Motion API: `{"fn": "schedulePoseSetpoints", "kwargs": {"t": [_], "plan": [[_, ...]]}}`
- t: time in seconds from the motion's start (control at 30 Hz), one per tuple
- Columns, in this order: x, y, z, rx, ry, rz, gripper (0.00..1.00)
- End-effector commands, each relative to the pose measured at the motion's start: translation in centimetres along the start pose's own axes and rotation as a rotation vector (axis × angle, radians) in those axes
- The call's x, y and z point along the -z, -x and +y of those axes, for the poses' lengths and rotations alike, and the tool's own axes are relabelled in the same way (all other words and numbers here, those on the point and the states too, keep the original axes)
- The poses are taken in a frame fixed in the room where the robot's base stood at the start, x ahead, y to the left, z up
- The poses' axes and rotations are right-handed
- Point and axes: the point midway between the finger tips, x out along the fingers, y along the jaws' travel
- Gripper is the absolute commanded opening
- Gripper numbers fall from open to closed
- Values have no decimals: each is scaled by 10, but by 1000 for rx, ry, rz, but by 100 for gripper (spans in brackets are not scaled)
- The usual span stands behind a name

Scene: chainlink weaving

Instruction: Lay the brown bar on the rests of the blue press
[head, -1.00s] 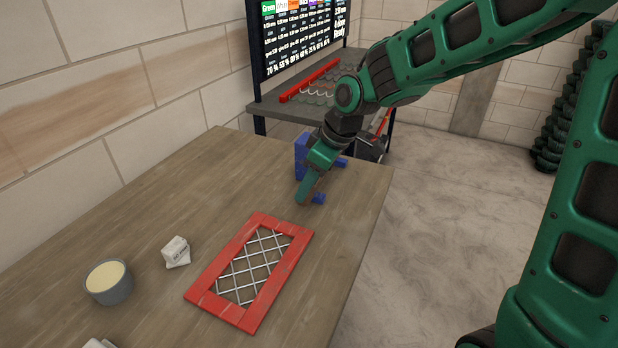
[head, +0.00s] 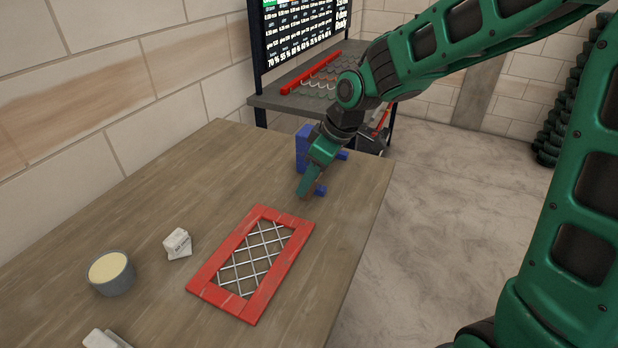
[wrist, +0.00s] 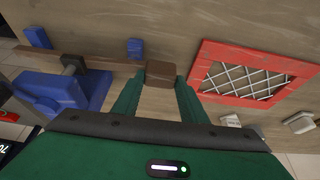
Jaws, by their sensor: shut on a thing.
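The blue press (head: 303,150) stands at the far end of the table. In the wrist view its body (wrist: 60,92) is at the left, with a dark plunger and two blue rests, one left (wrist: 38,38) and one near the middle (wrist: 135,47). My gripper (wrist: 160,82) is shut on the brown bar (wrist: 110,64) near its right end. The bar runs left from the fingers past the rests, close to them; I cannot tell whether it touches them. In the head view my gripper (head: 303,192) is just in front of the press and the bar is hidden.
A red frame with wire mesh (head: 203,288) lies on the table nearer me. A grey cup (head: 112,280) and a small white block (head: 177,243) are to its left. A shelf (head: 275,101) and screen (head: 300,30) stand behind the table.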

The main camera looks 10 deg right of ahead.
Motion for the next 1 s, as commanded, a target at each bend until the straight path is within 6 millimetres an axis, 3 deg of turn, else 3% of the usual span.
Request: {"fn": "schedulePoseSetpoints", "kwargs": {"t": [0.57, 0.6, 0.67, 1.0], "plan": [[-4, -9, 0, 0, 0, 0, 11], [-4, -9, 0, -1, 0, 0, 46], [-4, -9, 0, 0, 0, 0, 60], [-4, -7, 0, 0, 0, 0, 61]]}}
